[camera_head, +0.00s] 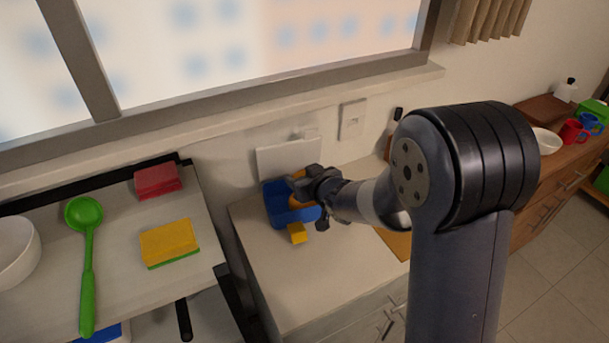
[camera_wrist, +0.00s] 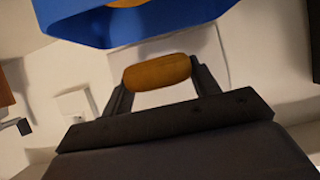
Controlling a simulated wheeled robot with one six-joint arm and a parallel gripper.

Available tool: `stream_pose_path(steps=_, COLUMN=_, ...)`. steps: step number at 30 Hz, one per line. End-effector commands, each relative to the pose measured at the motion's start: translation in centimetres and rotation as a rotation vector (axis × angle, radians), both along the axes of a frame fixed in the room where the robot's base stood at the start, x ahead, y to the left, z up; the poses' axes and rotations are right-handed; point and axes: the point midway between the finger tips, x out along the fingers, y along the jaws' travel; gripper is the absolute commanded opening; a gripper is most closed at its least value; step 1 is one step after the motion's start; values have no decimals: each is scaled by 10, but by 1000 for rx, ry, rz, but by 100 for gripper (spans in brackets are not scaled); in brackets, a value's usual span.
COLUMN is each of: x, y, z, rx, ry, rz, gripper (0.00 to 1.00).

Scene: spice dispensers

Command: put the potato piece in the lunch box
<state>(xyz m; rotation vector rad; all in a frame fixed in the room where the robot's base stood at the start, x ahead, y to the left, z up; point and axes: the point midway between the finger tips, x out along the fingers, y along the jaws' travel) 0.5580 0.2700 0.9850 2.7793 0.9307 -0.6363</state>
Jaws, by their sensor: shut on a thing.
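My gripper (camera_head: 308,184) is shut on the potato piece, a rounded orange-brown piece that lies between the fingertips in the wrist view (camera_wrist: 157,73). In the head view the potato piece (camera_head: 296,177) shows partly beside the dark fingers. The blue lunch box (camera_head: 283,208) stands on the white counter, and my gripper is at its upper right edge. The lunch box also fills the top of the wrist view (camera_wrist: 120,28), apart from the potato piece in the picture. Something orange shows in it at the top edge. The depth between piece and box is hard to tell.
A yellow cube (camera_head: 298,233) is at the box's front. A white panel (camera_head: 287,157) stands behind the box against the wall. A rack at left holds a green ladle (camera_head: 87,262), a yellow sponge (camera_head: 169,242) and a red sponge (camera_head: 157,180). The front counter is clear.

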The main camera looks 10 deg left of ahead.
Motion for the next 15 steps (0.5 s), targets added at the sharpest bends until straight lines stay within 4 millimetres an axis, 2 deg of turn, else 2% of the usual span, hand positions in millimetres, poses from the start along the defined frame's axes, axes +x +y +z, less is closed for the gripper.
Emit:
stream_pose_path(steps=1, x=0, y=0, z=-12, rx=0, ry=0, rz=0, gripper=35)
stream_pose_path(steps=6, x=0, y=0, z=-32, rx=1, ry=1, rz=-1, gripper=35)
stream_pose_path(steps=10, x=0, y=0, z=-39, rx=2, ry=0, rz=-1, gripper=35)
stream_pose_path(steps=15, x=0, y=0, z=-39, rx=1, ry=0, rz=0, gripper=35)
